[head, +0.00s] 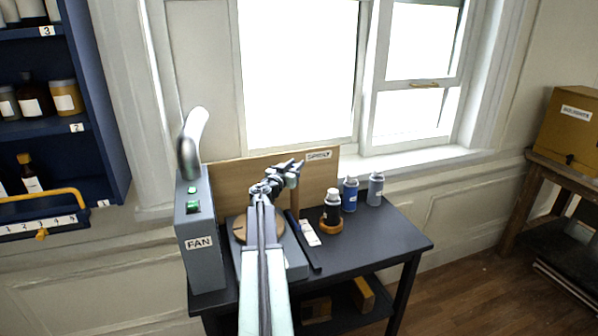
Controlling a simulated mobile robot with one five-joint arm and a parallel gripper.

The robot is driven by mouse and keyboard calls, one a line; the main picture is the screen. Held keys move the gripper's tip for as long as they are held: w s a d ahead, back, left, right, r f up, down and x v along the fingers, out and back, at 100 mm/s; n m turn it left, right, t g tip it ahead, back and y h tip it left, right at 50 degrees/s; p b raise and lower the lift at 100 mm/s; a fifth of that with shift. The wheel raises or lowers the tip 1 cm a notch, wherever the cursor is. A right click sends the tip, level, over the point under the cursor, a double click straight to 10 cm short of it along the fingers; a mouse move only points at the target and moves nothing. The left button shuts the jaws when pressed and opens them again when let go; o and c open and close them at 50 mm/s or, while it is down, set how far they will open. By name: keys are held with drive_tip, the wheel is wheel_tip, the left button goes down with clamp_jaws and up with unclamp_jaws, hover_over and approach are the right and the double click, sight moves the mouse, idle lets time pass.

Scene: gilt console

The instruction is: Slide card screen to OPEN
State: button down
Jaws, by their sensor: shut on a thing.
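The card screen (225,178) is a tan upright board along the back of the dark table, below the window. Its right part (325,182) carries a small white label (318,155), whose text is too small to read surely. No OPEN mark is readable. My gripper (297,166) is in front of the board, near its middle, and is shut on it as far as I can tell. My arm hides part of the board and the exact contact.
A grey FAN box (200,255) with green buttons and a silver duct stands at left. A round turntable (238,230) sits under my arm. A dark bottle (332,212), a blue bottle (349,196) and a grey bottle (375,190) stand right. The table's right front (390,240) is clear.

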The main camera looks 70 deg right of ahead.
drive_tip(key=w+d, duration=0.1)
drive_tip(key=d, duration=0.1)
drive_tip(key=w+d, duration=0.2)
drive_tip(key=shift+w+d, duration=0.3)
drive_tip(key=shift+w+d+r, duration=0.1)
drive_tip(key=shift+w, duration=0.1)
drive_tip(key=c, duration=1.2)
unclamp_jaws()
drive_tip(key=shift+d, duration=0.1)
drive_tip(key=shift+a, duration=0.2)
drive_tip(key=a, duration=0.7)
drive_tip(key=shift+w+a, duration=0.3)
drive_tip(key=shift+w, duration=0.1)
